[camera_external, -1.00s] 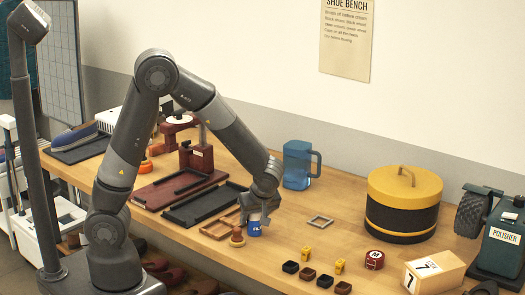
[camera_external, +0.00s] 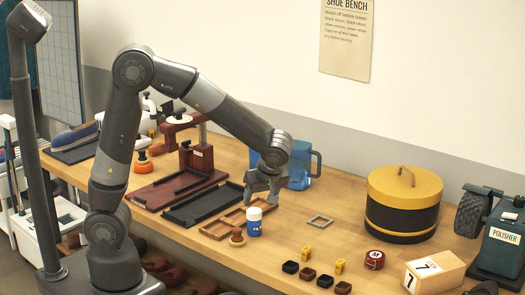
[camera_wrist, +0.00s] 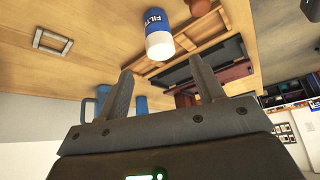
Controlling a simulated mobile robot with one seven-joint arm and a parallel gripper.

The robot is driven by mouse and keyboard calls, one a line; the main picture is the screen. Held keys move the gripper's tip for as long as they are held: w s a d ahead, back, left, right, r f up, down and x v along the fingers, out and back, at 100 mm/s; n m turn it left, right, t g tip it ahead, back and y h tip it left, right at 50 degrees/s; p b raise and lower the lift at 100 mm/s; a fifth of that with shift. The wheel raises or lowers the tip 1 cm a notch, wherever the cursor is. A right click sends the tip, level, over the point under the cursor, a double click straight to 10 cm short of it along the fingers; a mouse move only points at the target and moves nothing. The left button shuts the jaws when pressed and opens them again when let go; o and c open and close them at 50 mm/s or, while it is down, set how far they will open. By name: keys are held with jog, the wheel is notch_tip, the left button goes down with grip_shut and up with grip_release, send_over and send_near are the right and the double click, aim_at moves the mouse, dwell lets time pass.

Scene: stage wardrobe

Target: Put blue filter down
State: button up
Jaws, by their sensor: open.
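The blue filter (camera_external: 254,222) is a small blue cylinder with a white cap and white lettering. It stands upright on the wooden bench, beside a wooden frame and a small brown knob-like piece. It also shows in the wrist view (camera_wrist: 159,32), beyond my fingertips and clear of them. My gripper (camera_external: 262,205) is above and behind the filter, open and empty. In the wrist view its two fingers (camera_wrist: 162,84) are spread apart with nothing between them.
A wooden frame (camera_external: 216,230), a black tray (camera_external: 203,205) and the brown knob (camera_external: 237,238) crowd the filter's left. A blue jug (camera_external: 300,168) stands behind my gripper. A grey square frame (camera_external: 320,221) lies to the right. Bench between them is bare.

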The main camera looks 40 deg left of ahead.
jog(key=s+a+r+m+t+h, duration=0.1)
jog(key=s+a+r+m, duration=0.4)
jog(key=a, duration=0.5)
jog(key=s+a+r+m+t+h, duration=0.1)
jog(key=s+a+r+m+h, duration=0.3)
jog(key=a, duration=0.7)
jog(key=s+r+m, duration=0.2)
jog(key=s+m, duration=0.1)
jog(key=s, duration=0.1)
jog(key=shift+a+r+t, duration=0.15)
jog(key=shift+t, duration=0.25)
